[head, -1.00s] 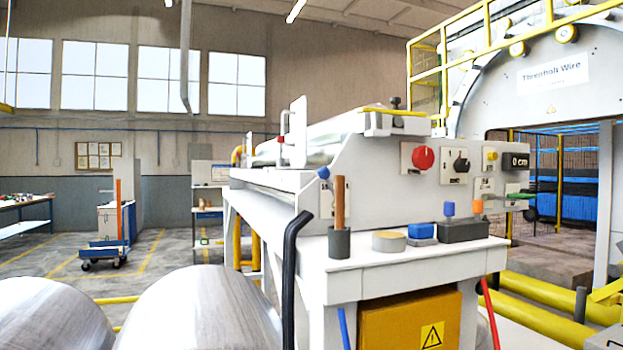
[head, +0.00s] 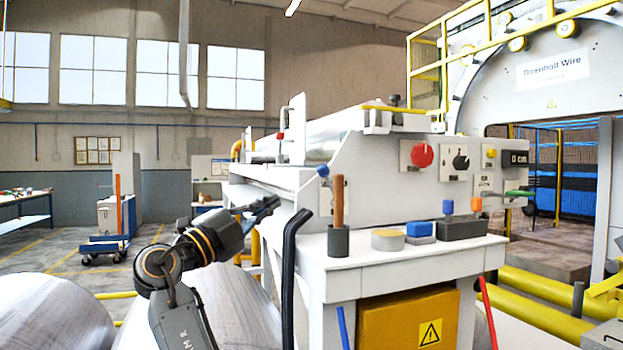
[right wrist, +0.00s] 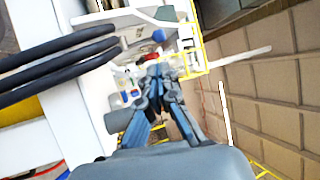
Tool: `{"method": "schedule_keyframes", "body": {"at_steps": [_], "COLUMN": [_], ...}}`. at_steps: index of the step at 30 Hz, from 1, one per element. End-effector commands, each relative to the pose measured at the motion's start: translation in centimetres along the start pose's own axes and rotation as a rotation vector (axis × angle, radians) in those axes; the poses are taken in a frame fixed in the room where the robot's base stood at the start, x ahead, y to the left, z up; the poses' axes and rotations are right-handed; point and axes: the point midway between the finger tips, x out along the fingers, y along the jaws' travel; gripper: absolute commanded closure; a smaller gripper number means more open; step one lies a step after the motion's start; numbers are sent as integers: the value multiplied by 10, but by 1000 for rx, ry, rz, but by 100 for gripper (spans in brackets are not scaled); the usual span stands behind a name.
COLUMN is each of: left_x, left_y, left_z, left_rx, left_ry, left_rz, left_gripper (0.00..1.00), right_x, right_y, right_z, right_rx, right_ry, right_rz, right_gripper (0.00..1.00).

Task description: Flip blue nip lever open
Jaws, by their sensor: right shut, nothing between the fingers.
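The blue nip lever shows as a small lever with a blue ball knob (head: 323,171) on the left side of the white machine's end panel. The knob also shows in the right wrist view (right wrist: 158,35), just beyond the fingertips. My right gripper (head: 273,203) is in from the lower left, its closed fingers pointing right toward the machine. It is to the left of and a little below the knob, apart from it in the head view. In the right wrist view the fingers (right wrist: 155,72) are together and empty. My left gripper is not in view.
A black curved bar (head: 290,262) rises in front of the machine, between the gripper and the white table (head: 400,256). The table holds a grey cup with a brown rod (head: 339,205), a tape roll (head: 388,240) and blue blocks. Large metallic rolls (head: 50,315) lie at lower left.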

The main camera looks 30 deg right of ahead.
Motion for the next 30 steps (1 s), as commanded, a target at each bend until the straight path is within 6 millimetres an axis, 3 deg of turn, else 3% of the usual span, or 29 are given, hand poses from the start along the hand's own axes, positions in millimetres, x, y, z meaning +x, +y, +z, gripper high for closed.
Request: {"method": "schedule_keyframes", "body": {"at_steps": [8,24,30], "left_x": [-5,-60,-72], "left_y": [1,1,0], "left_z": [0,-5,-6], "left_rx": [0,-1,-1], "left_ry": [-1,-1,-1], "left_rz": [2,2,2], "left_gripper": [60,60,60], "right_x": [8,113,135], "right_y": [-1,-4,-1], "right_z": [0,0,1], "right_rx": [-4,-7,-6], "right_ry": [0,-2,-4], "right_rz": [1,1,0], "right_gripper": [100,100,100]}}
